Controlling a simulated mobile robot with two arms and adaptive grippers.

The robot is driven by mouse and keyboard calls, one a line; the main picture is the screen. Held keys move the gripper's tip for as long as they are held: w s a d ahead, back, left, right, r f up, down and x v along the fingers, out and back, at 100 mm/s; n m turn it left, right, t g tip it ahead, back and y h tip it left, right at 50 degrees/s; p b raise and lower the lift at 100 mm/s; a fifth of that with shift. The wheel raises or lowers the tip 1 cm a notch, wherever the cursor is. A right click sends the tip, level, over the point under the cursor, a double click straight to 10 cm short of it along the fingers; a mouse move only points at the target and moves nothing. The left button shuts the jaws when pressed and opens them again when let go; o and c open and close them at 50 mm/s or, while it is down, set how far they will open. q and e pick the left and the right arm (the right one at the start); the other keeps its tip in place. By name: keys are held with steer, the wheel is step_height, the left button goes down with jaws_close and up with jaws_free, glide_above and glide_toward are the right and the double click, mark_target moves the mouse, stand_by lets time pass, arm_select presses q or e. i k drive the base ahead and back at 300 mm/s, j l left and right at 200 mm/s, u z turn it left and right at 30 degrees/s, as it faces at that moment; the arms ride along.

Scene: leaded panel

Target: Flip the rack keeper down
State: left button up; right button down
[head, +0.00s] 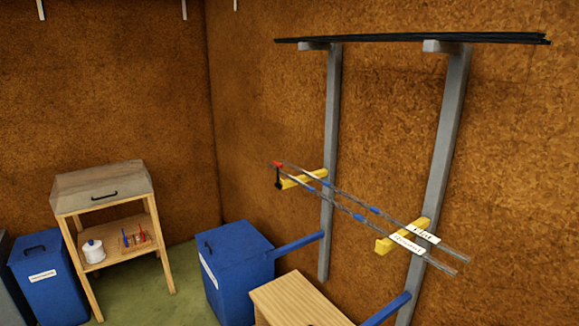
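A wall rack holds two long thin grey rods (400,226) on two yellow brackets. The left bracket (303,180) and the right bracket (389,246) stick out from grey uprights. At the outer end of the left bracket is a small black piece (278,181) with a red tip (277,163); it looks like the keeper. The red tip sits at the top, beside the left ends of the rods. It is too small to tell exactly how it is hinged. Neither of my grippers is in view.
Blue arms (298,242) reach from the uprights below the rods. A blue bin (234,272) and a wooden top (298,298) stand below the rack. Dark strips (410,38) lie on top. A wooden stand (103,188) and another blue bin (47,279) are left.

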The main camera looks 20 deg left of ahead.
mark_target(279, 165)
steer(key=i+j+u, duration=0.2)
steer(key=j, duration=0.2)
steer(key=i+j+u, duration=0.15)
steer(key=j, duration=0.25)
steer(key=i+j+u, duration=0.2)
steer(key=j, duration=0.2)
steer(key=i+j+u, duration=0.2)
steer(key=j, duration=0.15)
steer(key=k, duration=0.1)
